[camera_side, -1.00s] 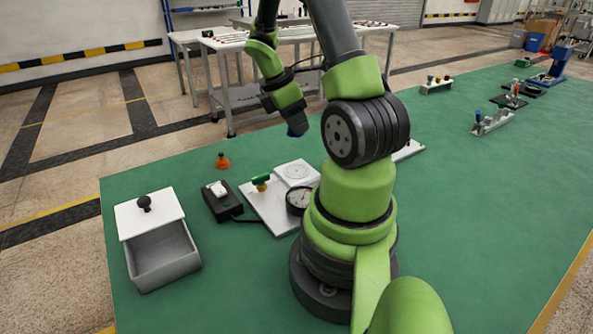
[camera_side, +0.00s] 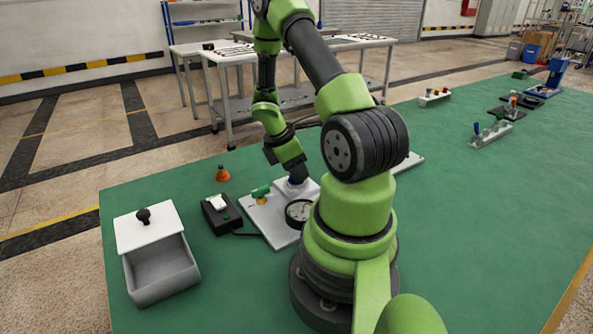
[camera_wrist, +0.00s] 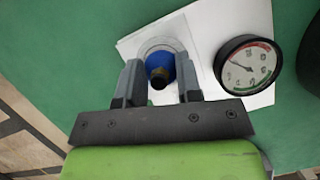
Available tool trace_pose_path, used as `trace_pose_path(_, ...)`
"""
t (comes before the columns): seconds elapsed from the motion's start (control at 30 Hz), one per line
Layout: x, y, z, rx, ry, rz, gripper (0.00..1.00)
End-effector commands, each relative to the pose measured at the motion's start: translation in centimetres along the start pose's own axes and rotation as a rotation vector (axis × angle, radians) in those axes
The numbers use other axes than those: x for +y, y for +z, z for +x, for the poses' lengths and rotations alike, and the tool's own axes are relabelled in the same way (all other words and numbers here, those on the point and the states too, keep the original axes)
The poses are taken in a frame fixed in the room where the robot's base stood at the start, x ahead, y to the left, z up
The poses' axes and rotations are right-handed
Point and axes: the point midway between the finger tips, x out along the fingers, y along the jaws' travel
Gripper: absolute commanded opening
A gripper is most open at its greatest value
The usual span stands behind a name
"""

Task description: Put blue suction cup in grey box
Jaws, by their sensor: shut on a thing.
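The blue suction cup (camera_wrist: 158,62) is between the two fingers of my gripper (camera_wrist: 160,82) in the wrist view, with its dark fitting facing the camera. It is over the ringed white pad; I cannot tell whether it touches it. In the side view my gripper (camera_side: 297,178) is low at the white pad, pointing down, and mostly hides the cup. The grey box (camera_side: 166,286) stands at the left front of the green table. Its front part is open and looks empty. A white lid (camera_side: 150,229) with a black knob covers its back part.
A dial gauge (camera_wrist: 248,65) lies right beside the pad; it also shows in the side view (camera_side: 298,212).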

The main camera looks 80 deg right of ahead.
Motion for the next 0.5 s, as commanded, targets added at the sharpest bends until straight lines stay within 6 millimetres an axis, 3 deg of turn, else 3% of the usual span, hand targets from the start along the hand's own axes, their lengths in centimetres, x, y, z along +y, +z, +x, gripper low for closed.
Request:
trace_pose_path(0.43, 0.0, -0.39, 0.9, 0.001, 0.0, -0.001, 0.1)
trace_pose_path(0.47, 0.01, -0.37, 0.85, 0.001, 0.001, -0.001, 0.39)
trace_pose_path(0.5, 0.02, -0.36, 0.83, 0.001, 0.001, 0.0, 0.48)
